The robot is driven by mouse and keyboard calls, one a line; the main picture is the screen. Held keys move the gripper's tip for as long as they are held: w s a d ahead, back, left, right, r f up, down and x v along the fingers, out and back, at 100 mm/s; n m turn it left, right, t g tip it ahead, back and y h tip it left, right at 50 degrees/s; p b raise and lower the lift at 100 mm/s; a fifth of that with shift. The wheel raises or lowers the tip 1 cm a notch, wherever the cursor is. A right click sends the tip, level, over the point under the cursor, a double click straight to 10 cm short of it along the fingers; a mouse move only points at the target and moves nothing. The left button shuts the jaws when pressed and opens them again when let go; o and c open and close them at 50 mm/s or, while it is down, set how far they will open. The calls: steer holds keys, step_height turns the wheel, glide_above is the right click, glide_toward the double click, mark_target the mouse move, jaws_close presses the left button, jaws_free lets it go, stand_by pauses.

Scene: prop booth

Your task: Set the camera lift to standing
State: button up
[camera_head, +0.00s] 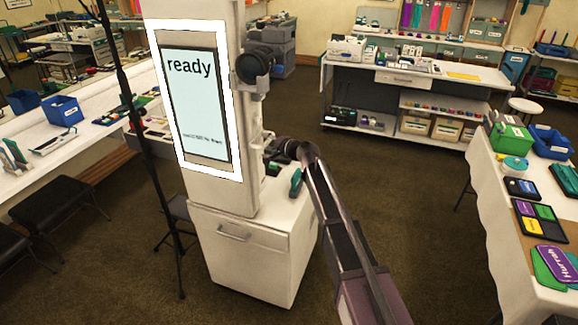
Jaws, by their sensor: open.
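The booth's tall white column (213,190) stands left of centre, with a lit screen (201,110) reading "ready". A black camera (256,62) sits on a bracket (252,90) high on the column's right side; this looks like the camera lift. A small teal-green handle (296,182) shows beside the column, just above the cabinet; I cannot tell what it is joined to. My gripper (271,151) is open at the column's right side, below the camera and above-left of the green handle. Its fingers are small and dark, and whether they touch anything is unclear.
The column stands on a white cabinet (255,262). A black stand pole (142,150) rises left of it. A cloth-covered table (500,215) with trays and signs is at right. Shelves and a white counter (420,80) stand behind. Open brown floor lies between.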

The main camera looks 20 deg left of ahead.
steer(key=shift+f, duration=0.15)
step_height(320, 180, down, 12)
steer(key=b, duration=1.2)
steer(key=p+v, duration=0.3)
steer(key=v, duration=1.1)
steer(key=s+d+f+n+g+h, duration=0.2)
steer(key=s+d+f, duration=0.4)
steer(key=d, duration=0.5)
steer(key=shift+s+f+n+g+h, duration=0.15)
steer(key=shift+f+n+g+h, duration=0.15)
steer(key=shift+f+n+h, duration=0.6)
steer(key=shift+r, duration=0.3)
